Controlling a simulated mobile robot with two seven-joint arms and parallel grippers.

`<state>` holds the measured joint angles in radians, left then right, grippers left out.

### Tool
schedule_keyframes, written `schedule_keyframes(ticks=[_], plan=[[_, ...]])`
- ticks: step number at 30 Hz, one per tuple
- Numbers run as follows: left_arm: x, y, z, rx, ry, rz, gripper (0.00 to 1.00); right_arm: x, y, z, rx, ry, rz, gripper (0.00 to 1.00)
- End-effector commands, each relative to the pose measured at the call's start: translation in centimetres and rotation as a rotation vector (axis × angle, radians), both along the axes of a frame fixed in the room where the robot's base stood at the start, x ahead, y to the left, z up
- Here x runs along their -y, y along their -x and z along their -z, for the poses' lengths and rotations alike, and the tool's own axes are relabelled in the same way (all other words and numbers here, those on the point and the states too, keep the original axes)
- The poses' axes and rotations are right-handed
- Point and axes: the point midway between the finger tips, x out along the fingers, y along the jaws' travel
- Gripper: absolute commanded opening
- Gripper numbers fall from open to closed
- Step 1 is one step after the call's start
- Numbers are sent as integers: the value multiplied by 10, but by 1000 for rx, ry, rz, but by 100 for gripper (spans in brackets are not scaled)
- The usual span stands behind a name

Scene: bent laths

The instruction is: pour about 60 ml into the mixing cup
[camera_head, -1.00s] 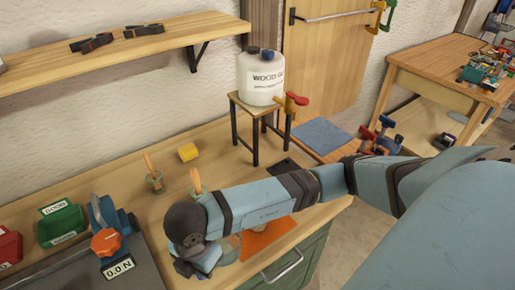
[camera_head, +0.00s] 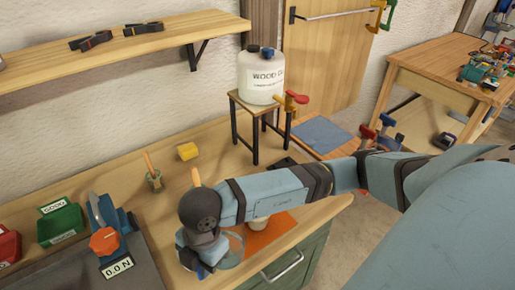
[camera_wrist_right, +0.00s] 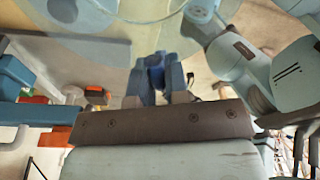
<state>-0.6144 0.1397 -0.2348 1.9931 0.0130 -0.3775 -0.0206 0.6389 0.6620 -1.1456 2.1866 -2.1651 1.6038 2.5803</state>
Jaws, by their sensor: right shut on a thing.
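A white wood-glue container (camera_head: 262,80) with a red-handled tap (camera_head: 294,98) stands on a small stool (camera_head: 240,104). My right gripper (camera_head: 203,266) is low over the front of the bench, shut on a clear round vessel (camera_head: 234,252). In the right wrist view, the blue fingers (camera_wrist_right: 157,75) are together just below the clear rim (camera_wrist_right: 130,14). The vessel is partly hidden by my wrist, and I cannot tell its contents. A small cream cup (camera_head: 259,223) stands on an orange mat (camera_head: 274,234), partly behind my forearm. My left gripper is not in view.
A scale (camera_head: 118,268) reading 0.0 N, a green bin (camera_head: 60,222) and a red bin (camera_head: 9,246) are at left. A jar with a stick (camera_head: 154,180) and a yellow block (camera_head: 187,151) stand behind. A blue mat (camera_head: 320,134) lies right of the stool.

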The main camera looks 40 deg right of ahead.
Motion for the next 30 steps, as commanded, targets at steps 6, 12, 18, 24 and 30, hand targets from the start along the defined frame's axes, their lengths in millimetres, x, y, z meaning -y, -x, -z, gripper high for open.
schedule_keyframes(ticks=[6, 12, 18, 24, 30], plan=[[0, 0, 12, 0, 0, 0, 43, 19, -6, -4, -40, -132, 3, 0], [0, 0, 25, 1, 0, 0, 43, 36, -11, -8, -77, -257, 5, 0], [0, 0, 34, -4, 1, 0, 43, 51, -16, -18, -109, -362, 2, 0], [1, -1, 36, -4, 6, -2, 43, 61, -19, -26, -129, -425, 1, 0], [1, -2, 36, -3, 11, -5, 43, 67, -21, -32, -139, -465, 1, 0]])
